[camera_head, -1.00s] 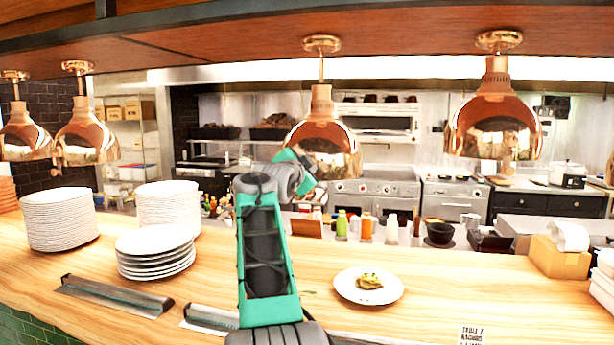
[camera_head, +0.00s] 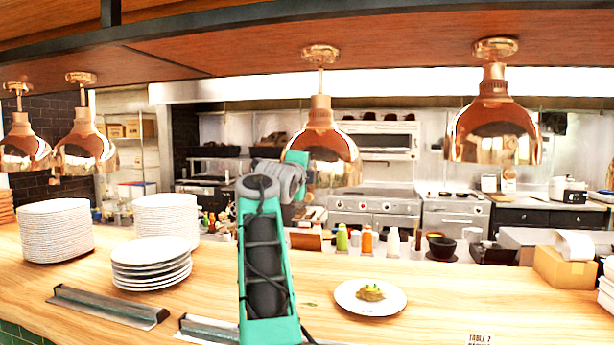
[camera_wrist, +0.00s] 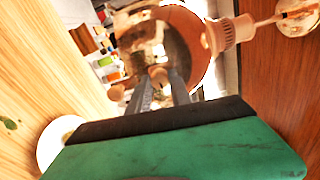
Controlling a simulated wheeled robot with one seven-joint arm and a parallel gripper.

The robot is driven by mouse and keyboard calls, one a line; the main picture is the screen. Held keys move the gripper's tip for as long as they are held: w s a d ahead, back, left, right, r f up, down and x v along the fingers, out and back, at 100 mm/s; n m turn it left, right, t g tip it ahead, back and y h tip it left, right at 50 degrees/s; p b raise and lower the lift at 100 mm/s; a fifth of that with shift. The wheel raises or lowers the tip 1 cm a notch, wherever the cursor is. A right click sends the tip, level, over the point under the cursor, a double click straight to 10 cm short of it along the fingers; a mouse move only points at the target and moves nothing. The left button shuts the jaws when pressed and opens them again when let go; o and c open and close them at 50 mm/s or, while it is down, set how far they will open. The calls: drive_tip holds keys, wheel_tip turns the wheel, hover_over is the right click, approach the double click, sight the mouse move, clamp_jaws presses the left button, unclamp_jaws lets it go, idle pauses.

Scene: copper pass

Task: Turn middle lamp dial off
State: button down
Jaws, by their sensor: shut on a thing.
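The middle lamp (camera_head: 322,135) is a copper bell hanging from the shelf in the head view. In the wrist view its shiny shade (camera_wrist: 190,35) fills the upper middle, with its neck to the right. My gripper (camera_wrist: 160,76) is at the shade, its two grey fingers close around a small copper-coloured knob, the dial (camera_wrist: 158,75). The fingers are shut on it. In the head view my arm's end overlaps the lamp's left side and hides the fingers and dial. The dial's exact setting cannot be read.
Another copper lamp (camera_head: 494,125) hangs to the right, and two more hang at the left. The wooden counter (camera_head: 450,290) below holds stacked plates (camera_head: 152,262) and a plate with food (camera_head: 350,302). The overhead shelf (camera_head: 400,40) is close above the lamps.

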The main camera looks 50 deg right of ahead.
drive_tip(key=shift+m, duration=0.4)
drive_tip(key=c, duration=1.2)
unclamp_jaws()
drive_tip(key=b+v, duration=0.3)
drive_tip(key=v, duration=0.4)
drive_tip(key=shift+s+a+f, duration=0.1)
drive_tip(key=shift+s+a, duration=0.1)
drive_tip(key=shift+a, duration=0.1)
